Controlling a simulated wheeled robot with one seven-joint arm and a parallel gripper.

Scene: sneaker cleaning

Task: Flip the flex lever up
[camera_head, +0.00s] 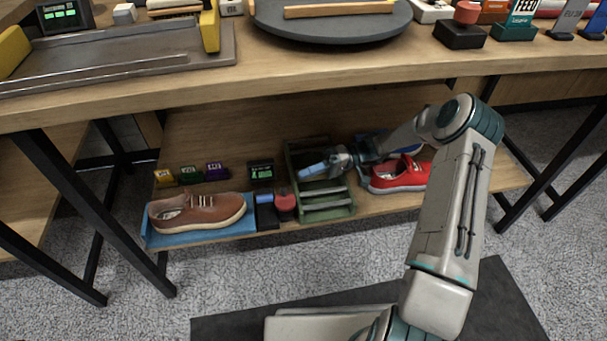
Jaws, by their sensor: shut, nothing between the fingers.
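My gripper (316,168) is over a green frame (325,212) on the lower shelf, reaching in from the right. Its fingers look shut, with nothing visible between them. The green frame has pale crossbars. Just left of it stand a red-topped part (285,201) and a dark block with a blue top (266,212). I cannot tell for sure which part is the flex lever; my gripper and wrist hide some of the green frame. A small dark display with green figures (261,173) stands behind the blue-topped block.
A brown sneaker (197,212) lies on a blue mat (160,240) at left. A red sneaker (400,176) is right of the frame, partly behind my arm. Small coloured blocks (190,174) stand behind the brown sneaker. The wooden upper tabletop (330,72) overhangs the shelf.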

